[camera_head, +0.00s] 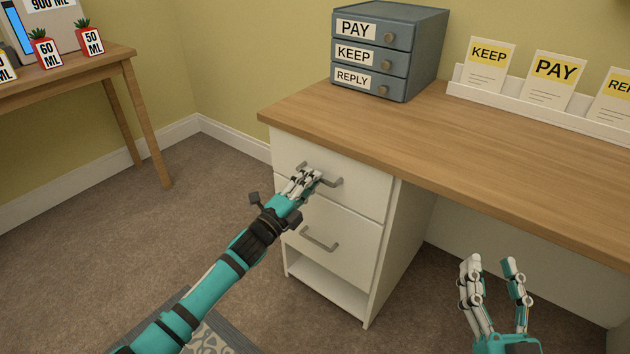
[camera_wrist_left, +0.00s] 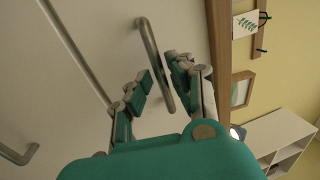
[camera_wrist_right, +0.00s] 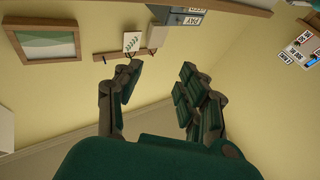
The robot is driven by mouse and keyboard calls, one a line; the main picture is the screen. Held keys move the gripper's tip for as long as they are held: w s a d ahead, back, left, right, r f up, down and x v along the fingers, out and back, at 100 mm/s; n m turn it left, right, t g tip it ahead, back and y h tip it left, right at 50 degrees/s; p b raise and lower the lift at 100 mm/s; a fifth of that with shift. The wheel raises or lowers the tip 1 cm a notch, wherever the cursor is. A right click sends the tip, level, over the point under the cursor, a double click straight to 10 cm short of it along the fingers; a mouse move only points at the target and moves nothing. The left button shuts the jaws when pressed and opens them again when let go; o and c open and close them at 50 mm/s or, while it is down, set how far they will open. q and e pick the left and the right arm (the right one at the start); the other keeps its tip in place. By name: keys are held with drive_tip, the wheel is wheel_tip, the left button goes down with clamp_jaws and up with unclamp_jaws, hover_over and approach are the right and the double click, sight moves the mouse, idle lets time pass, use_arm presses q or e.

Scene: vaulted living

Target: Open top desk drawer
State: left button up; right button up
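The white desk pedestal has a top drawer (camera_head: 360,187) with a grey bar handle (camera_head: 334,181). The drawer front sits flush and shut. My left gripper (camera_head: 308,178) is at this handle. In the left wrist view the handle (camera_wrist_left: 153,58) runs between the fingers of my left gripper (camera_wrist_left: 160,75). The fingers are partly closed, with narrow gaps seeming to show beside the bar. My right gripper (camera_head: 492,262) is open and empty, low at the right of the desk; it also shows open in the right wrist view (camera_wrist_right: 155,75).
A lower drawer (camera_head: 335,237) with its own handle is below, over an open shelf. The wooden desktop (camera_head: 440,130) overhangs the drawers. A small blue-grey drawer box (camera_head: 425,50) and a white card rack (camera_head: 540,103) stand on it. Carpet (camera_head: 150,240) is clear at left.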

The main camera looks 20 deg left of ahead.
use_arm(q)
drive_tip(key=shift+x, duration=1)
use_arm(e)
drive_tip(key=shift+s+r+t, duration=0.2)
drive_tip(key=shift+r+t, duration=0.15)
drive_tip(key=shift+r, duration=0.15)
drive_tip(key=shift+s+r+t, duration=0.2)
drive_tip(key=shift+r+t, duration=0.15)
drive_tip(key=shift+r, duration=0.1)
use_arm(q)
clamp_jaws()
